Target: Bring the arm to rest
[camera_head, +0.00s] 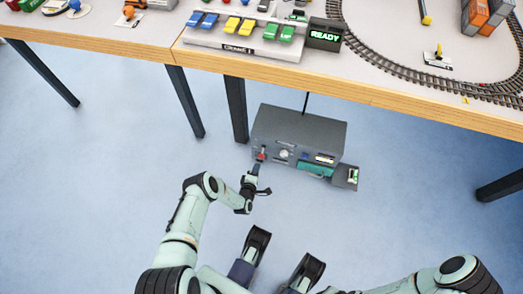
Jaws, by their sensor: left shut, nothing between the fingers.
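My left arm (187,220) comes in from the lower left and bends at its elbow towards the grey box on the floor. My left gripper (256,173) is shut and empty, in front of the left part of the box's front face, close to a small red part (261,155). Whether it touches the box cannot be told. Of my right arm (452,276), a bent part shows at the lower right; its gripper does not show.
The grey control box (318,128) stands on the blue floor under the table's wooden edge (285,79). On the table are a panel (210,39) of coloured switches, a READY display (325,35) and a track loop (385,62). Dark table legs (236,108) stand nearby. Floor at left is clear.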

